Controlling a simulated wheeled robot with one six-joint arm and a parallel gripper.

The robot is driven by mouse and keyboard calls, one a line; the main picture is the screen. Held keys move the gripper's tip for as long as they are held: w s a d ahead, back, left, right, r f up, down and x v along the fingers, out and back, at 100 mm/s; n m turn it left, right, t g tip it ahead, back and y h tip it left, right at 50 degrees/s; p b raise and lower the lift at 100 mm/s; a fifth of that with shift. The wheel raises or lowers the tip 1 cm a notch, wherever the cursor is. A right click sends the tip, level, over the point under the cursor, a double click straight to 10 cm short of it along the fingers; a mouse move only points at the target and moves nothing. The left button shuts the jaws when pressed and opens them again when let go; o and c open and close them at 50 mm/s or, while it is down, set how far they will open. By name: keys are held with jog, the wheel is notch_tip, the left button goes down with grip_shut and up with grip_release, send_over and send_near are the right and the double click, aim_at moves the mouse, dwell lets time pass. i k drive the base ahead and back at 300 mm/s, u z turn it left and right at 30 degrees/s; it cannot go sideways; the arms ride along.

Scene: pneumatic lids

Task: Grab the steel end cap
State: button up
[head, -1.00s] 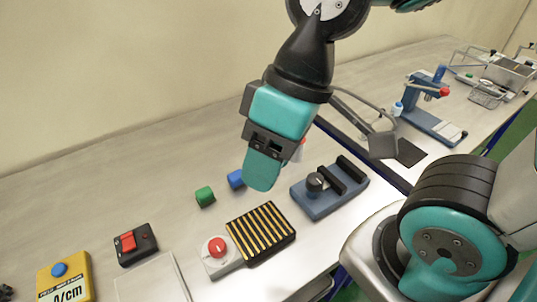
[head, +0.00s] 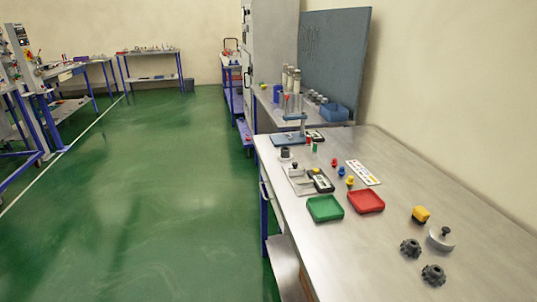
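A silver round cap with a dark knob on top (head: 441,239) lies on the grey metal bench (head: 470,200) at the right of the head view. It looks like the steel end cap, though it is small in the picture. Two dark knobbed parts lie near it, one to its left (head: 410,248) and one in front of it (head: 433,275). My gripper is not in view.
A green tray (head: 325,218) and a red tray (head: 383,208) stand left of the cap. Small coloured parts and a blue-based press (head: 290,139) are farther back. The green floor (head: 150,200) left of the bench is open.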

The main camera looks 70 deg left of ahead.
aim_at(284, 151)
jog(key=u, duration=2.1)
jog(key=k, duration=0.5)
jog(key=u, duration=0.25)
jog(key=i, duration=0.8)
jog(key=u, duration=0.3)
jog(key=i, duration=1.9)
jog(key=z, duration=0.05)
